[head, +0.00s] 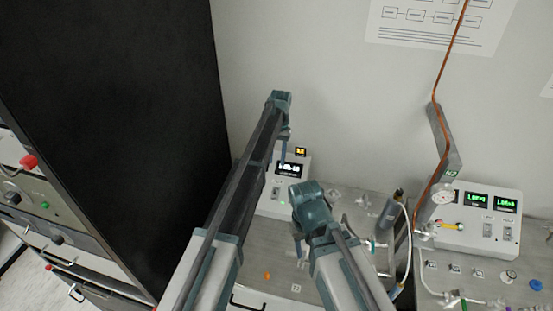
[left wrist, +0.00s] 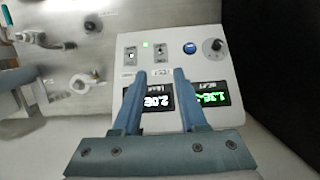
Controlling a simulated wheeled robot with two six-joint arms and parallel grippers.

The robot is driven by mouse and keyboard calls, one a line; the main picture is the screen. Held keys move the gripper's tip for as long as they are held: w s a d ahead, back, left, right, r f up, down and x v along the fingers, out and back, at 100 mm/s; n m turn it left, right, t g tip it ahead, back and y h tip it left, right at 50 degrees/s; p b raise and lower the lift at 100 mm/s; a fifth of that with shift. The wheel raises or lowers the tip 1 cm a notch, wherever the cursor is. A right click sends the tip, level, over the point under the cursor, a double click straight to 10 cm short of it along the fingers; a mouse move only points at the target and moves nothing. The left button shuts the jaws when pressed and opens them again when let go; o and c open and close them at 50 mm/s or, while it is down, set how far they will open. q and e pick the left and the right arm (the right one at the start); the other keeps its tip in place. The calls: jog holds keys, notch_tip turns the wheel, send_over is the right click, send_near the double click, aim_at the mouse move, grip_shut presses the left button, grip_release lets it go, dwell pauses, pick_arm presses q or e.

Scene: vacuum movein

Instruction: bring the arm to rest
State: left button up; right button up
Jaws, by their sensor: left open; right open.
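My left arm reaches up and forward in the head view, and its gripper (head: 284,150) hangs pointing down in front of a white gauge box (head: 270,205). In the left wrist view the two fingers of this gripper (left wrist: 160,74) stand apart with nothing between them. The same gauge box (left wrist: 190,62) lies beyond them, with two lit displays, switches and a knob. My right gripper (head: 300,250) is lower and nearer in the head view, pointing down over the metal bench. Its fingers are small there, and I see nothing held.
A tall black panel (head: 110,110) stands left of my left arm. Valves and tubing (head: 365,225) lie right of my right gripper.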

pick_arm(q)
jog(key=s+f+b, duration=0.5)
jog(key=s, duration=0.7)
jog(key=s+a+f+m+t+b, duration=0.1)
jog(key=s+f+b, duration=0.5)
jog(key=s, duration=0.6)
jog(key=s+f+t+b, duration=0.1)
jog(key=s+f+b, duration=0.5)
jog(key=s, duration=0.6)
jog(key=shift+s+a+f+m+y, duration=0.1)
jog(key=shift+s+a+m+y, duration=0.2)
jog(key=shift+y, duration=0.1)
pick_arm(e)
notch_tip(320, 180, down, 17)
jog(key=shift+r, duration=0.1)
pick_arm(q)
jog(key=shift+d, duration=0.1)
